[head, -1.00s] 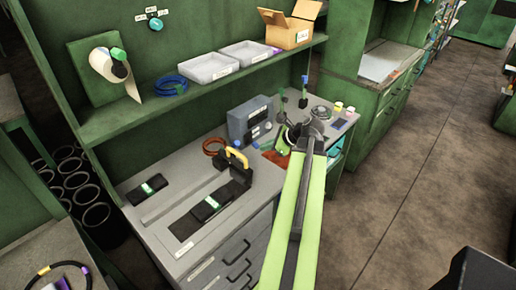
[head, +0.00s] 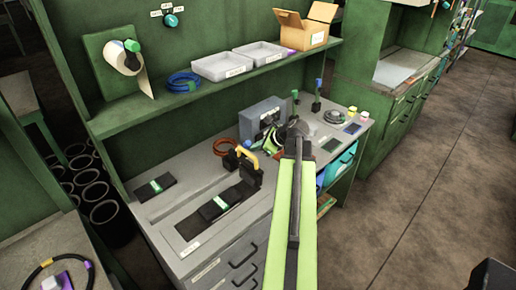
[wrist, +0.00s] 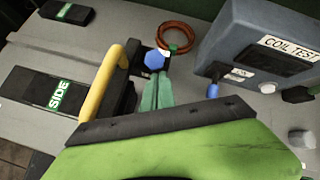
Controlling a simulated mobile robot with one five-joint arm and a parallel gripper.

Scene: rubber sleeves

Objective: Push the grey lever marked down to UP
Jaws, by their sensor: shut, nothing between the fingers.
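I cannot read any UP marking, so I cannot tell for sure which lever is the marked one. A short lever with a blue tip (wrist: 213,90) hangs at the front of the grey-blue COIL TEST box (wrist: 240,22), beside a small label. A separate blue knob (wrist: 154,61) stands by a dark block behind the yellow handle (wrist: 103,80). My gripper (wrist: 157,82) is shut and empty, its teal fingertips just below that blue knob in the wrist view; contact cannot be told. In the head view my gripper (head: 258,144) is beside the box (head: 262,113).
A copper-coloured coil (wrist: 176,37) lies behind the blue knob. Two upright levers, green-tipped (head: 295,97) and blue-tipped (head: 318,84), stand right of the box. A shelf (head: 215,95) overhangs the bench.

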